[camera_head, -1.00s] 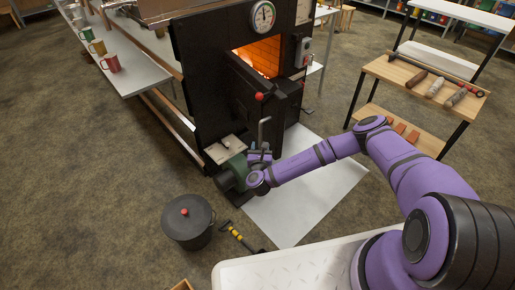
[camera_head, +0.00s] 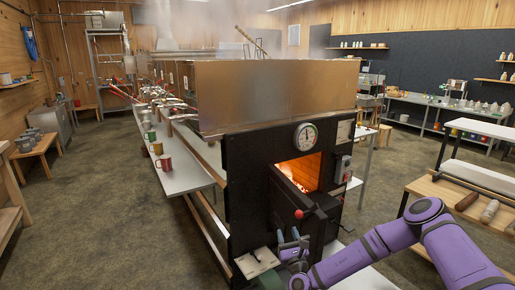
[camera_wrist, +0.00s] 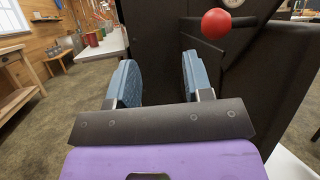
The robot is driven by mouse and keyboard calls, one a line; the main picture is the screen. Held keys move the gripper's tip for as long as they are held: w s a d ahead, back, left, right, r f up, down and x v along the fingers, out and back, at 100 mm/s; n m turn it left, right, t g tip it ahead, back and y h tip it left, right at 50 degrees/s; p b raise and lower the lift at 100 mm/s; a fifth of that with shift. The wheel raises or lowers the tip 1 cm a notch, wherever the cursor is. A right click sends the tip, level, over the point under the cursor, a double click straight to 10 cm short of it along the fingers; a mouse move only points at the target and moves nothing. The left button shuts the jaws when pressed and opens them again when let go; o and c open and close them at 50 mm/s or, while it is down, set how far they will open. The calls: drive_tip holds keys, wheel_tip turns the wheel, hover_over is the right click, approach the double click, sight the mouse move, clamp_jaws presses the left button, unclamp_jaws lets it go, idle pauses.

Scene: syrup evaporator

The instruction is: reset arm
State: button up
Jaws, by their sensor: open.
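My gripper (camera_head: 293,243) is in front of the black evaporator firebox (camera_head: 262,178), low at its front left. In the wrist view my gripper (camera_wrist: 160,82) shows two blue fingers spread wide apart with nothing between them. The red ball knob (camera_wrist: 215,23) of the firebox door is above and to the right of the fingers. The firebox door (camera_head: 315,215) stands open in the head view, and fire (camera_head: 300,172) glows inside. My purple arm reaches in from the right.
A green blower (camera_head: 270,281) and a metal plate (camera_head: 256,262) are close to my gripper. A bench with mugs (camera_head: 180,165) runs along the left. Open floor (camera_head: 110,225) lies to the left.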

drive_tip(key=s+a+r+n+g+y, duration=0.3)
drive_tip(key=s+r+n+g+y, duration=0.2)
drive_tip(key=r+n+g+y, duration=0.55)
drive_tip(key=s+a+r+n+g+y, duration=0.4)
drive_tip(key=s+r+n+g+y, duration=0.25)
drive_tip(key=r+n+g, duration=0.4)
drive_tip(key=s+d+r+n+g+h, duration=0.4)
drive_tip(key=s+r+n+g+h, duration=0.2)
drive_tip(key=s+r+n+h, duration=0.45)
drive_tip(key=s+d+r+t+h, duration=0.5)
drive_tip(key=s+d, duration=0.5)
drive_tip(key=d, duration=0.1)
drive_tip(key=s+d+r+n+t+h, duration=0.1)
drive_tip(key=s+d+r+t+h, duration=0.4)
drive_tip(key=s+d, duration=0.5)
drive_tip(key=shift+s+d+r+h, duration=0.4)
drive_tip(key=shift+d+h, duration=0.15)
drive_tip(key=shift+d, duration=0.1)
